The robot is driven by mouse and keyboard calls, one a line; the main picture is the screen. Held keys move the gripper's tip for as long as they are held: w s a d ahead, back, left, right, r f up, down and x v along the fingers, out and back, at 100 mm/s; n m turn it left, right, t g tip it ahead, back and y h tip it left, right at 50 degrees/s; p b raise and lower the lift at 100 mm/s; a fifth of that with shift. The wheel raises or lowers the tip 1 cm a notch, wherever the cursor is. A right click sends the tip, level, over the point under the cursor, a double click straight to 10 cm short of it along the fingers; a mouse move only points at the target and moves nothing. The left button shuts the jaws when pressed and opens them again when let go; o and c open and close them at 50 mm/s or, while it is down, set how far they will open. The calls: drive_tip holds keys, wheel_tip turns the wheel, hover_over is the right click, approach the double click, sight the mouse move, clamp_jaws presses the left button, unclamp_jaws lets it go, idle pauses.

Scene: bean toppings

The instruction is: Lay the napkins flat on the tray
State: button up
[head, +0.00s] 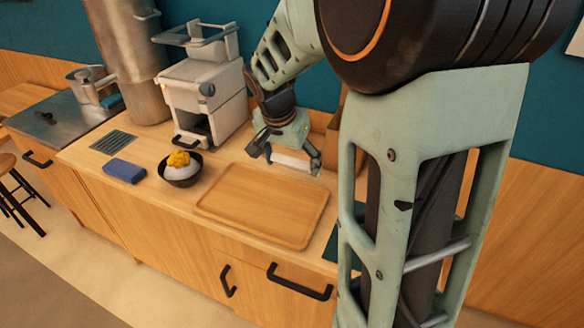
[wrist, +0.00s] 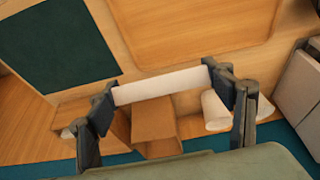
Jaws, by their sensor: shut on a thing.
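The wooden tray (head: 265,205) lies flat on the counter, its visible surface bare. In the wrist view its edge and surface (wrist: 200,25) show at the top. My gripper (head: 292,160) is behind the tray's back edge in the head view. It is shut on a white rolled napkin (wrist: 160,86), gripped by its two ends between the fingers. Whether these are napkins too I cannot tell.
A dark bowl (head: 181,181) with white food and yellow topping stands left of the tray. A folded blue cloth (head: 124,172) lies further left. A white machine (head: 205,95) stands behind. A wooden box (wrist: 155,130) and dark green mat (wrist: 60,45) show in the wrist view.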

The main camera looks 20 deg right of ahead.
wheel_tip(320, 180, down, 8)
drive_tip(key=b, duration=0.6)
drive_tip(key=shift+f+b, duration=0.2)
drive_tip(key=shift+b, duration=0.15)
idle(0.3)
drive_tip(key=o, duration=0.8)
drive_tip(key=shift+o, duration=0.8)
drive_tip(key=shift+r, duration=0.15)
drive_tip(key=p+v, duration=0.5)
drive_tip(key=v, duration=0.4)
drive_tip(key=shift+w+d+r, duration=0.25)
drive_tip(key=shift+r, duration=0.2)
